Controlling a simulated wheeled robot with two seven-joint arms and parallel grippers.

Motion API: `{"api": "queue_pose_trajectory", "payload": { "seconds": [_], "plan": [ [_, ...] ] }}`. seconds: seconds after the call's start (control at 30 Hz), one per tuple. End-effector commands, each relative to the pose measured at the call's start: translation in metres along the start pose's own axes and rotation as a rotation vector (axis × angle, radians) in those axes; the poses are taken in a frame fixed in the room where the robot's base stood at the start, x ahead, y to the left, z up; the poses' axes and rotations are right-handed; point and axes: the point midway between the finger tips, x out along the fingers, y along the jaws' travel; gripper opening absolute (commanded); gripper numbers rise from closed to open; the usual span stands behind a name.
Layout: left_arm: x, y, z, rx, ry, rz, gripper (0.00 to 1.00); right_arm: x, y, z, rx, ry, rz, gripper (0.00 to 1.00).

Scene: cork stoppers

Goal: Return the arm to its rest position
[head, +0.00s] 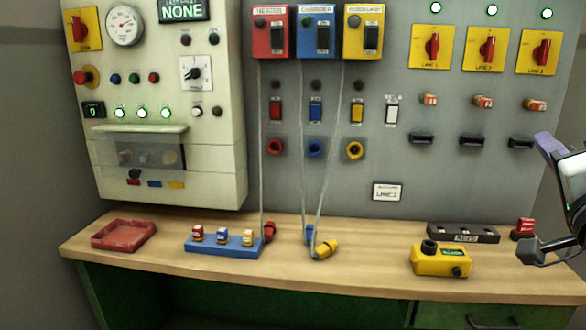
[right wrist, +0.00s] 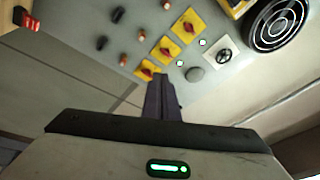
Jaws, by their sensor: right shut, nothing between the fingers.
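My right gripper (head: 545,143) is at the right edge of the head view, raised above the right end of the workbench and in front of the grey panel. Its purple fingers point up and to the left, and most of the arm is cut off by the frame. In the right wrist view the fingers (right wrist: 161,98) are together with nothing between them. They point toward the panel with the yellow-backed red switches (right wrist: 163,53). My left gripper is not in view.
The workbench (head: 350,268) holds a red tray (head: 124,234), a blue rack (head: 222,246) with small coloured pieces, a yellow box (head: 440,260), a black rack (head: 463,233) and a red block (head: 523,229). Corded red, blue and yellow plugs (head: 327,249) lie mid-bench. A cream cabinet (head: 222,150) stands left.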

Motion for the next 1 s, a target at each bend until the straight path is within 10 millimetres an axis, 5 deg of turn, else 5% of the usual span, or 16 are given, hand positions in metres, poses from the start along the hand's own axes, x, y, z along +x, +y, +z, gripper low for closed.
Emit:
{"api": "queue_pose_trajectory", "payload": {
  "seconds": [0.27,0.67,0.87,1.0],
  "plan": [
    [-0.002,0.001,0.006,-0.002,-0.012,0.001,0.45,0.002,-0.014,-0.048,-0.239,0.079,-0.033,0.0],
    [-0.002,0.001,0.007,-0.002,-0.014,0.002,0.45,-0.01,0.12,0.088,-0.645,-0.253,0.073,0.0],
    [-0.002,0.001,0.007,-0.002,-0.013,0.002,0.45,-0.066,0.224,0.174,-0.915,-0.522,0.086,0.0],
    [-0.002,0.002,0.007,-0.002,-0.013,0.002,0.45,-0.13,0.296,0.223,-1.084,-0.724,0.062,0.0]
  ]
}}
